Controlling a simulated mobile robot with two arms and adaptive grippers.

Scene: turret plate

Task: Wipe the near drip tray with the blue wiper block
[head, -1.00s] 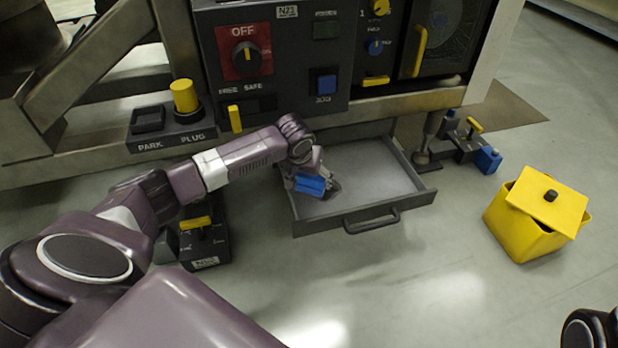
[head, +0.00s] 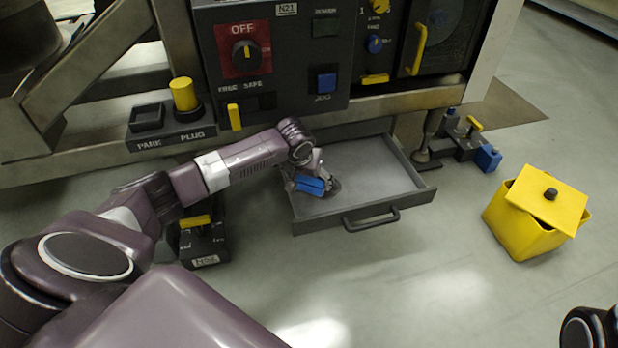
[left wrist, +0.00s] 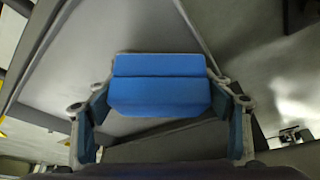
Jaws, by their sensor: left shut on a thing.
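The blue wiper block (head: 311,186) is held in my left gripper (head: 318,185), low over the left part of the open drip tray (head: 375,178). The tray is a grey, shallow drawer with a handle at its front. In the left wrist view the blue wiper block (left wrist: 160,84) sits between the two fingers of my left gripper (left wrist: 160,112), with the tray surface (left wrist: 100,62) behind it. I cannot tell whether the block touches the tray floor. My right gripper is not clearly seen; only a dark part of my right arm shows at the bottom right corner.
A yellow bin (head: 535,215) with a tilted lid stands on the floor at the right. A control panel (head: 275,60) with a red OFF switch is above the tray. A black box with a yellow lever (head: 200,240) stands left of the tray. The floor before the tray is clear.

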